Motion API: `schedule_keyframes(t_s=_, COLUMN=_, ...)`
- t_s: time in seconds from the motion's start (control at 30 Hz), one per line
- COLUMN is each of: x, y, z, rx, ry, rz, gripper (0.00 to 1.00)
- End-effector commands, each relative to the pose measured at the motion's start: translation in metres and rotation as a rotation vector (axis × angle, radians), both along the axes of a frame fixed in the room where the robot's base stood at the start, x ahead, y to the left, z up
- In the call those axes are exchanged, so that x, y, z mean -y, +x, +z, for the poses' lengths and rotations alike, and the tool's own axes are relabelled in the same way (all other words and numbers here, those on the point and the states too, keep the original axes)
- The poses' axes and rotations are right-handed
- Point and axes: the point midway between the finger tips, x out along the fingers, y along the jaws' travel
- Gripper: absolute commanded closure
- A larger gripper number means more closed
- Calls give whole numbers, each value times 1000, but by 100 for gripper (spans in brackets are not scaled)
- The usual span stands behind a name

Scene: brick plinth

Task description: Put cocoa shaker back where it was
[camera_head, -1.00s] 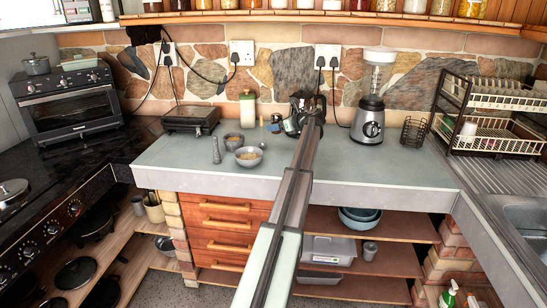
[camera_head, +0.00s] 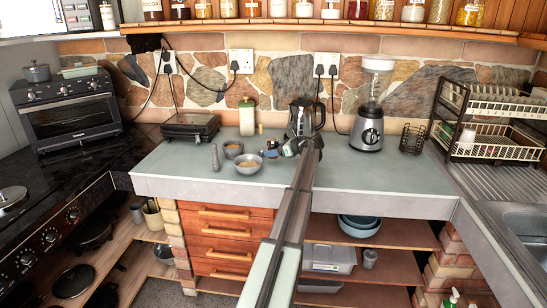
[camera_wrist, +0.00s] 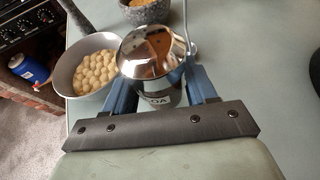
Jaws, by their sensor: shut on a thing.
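The cocoa shaker (camera_wrist: 158,60) has a shiny domed metal top and a partly readable label on its body. It sits between the blue fingers of my gripper (camera_wrist: 167,92), which is shut on it. In the head view my gripper (camera_head: 284,148) is over the grey-green counter (camera_head: 350,178), just right of the bowls. The shaker is small there and partly hidden by my arm. I cannot tell whether its base touches the counter.
A metal bowl of pale round pieces (camera_wrist: 97,72) is close left of the shaker. The front right counter is clear.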

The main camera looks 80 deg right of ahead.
Motion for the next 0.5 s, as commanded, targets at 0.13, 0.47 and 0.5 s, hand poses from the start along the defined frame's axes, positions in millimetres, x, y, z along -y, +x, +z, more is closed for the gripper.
schedule_keyframes(t_s=0.13, x=0, y=0, z=-19, rx=1, ry=1, rz=-2, gripper=79)
schedule_keyframes(t_s=0.47, x=0, y=0, z=-27, rx=1, ry=-1, rz=-1, gripper=79)
schedule_keyframes(t_s=0.5, x=0, y=0, z=-27, rx=1, ry=-1, rz=-1, gripper=79)
